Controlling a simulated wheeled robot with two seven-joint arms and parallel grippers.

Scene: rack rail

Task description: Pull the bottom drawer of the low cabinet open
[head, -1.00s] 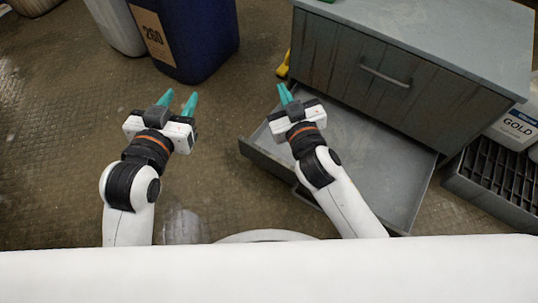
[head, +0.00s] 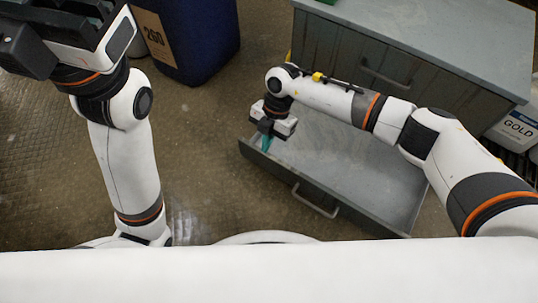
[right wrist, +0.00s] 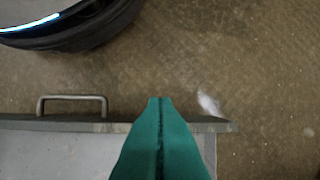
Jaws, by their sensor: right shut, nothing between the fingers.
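The low cabinet (head: 345,47) is grey with weathered wooden fronts. Its bottom drawer (head: 365,165) stands pulled well out, empty where I can see into it. The drawer's bar handle (head: 314,202) is on its front and also shows in the right wrist view (right wrist: 72,98). My right gripper (head: 267,143) is shut and empty, pointing down at the left end of the drawer front, away from the handle. In the right wrist view its teal fingers (right wrist: 160,100) overlap the front's top edge; I cannot tell whether they touch. My left gripper (head: 75,35) is raised at the top left, its fingertips hidden.
A blue bin (head: 205,40) stands at the back. The floor left of the drawer is clear.

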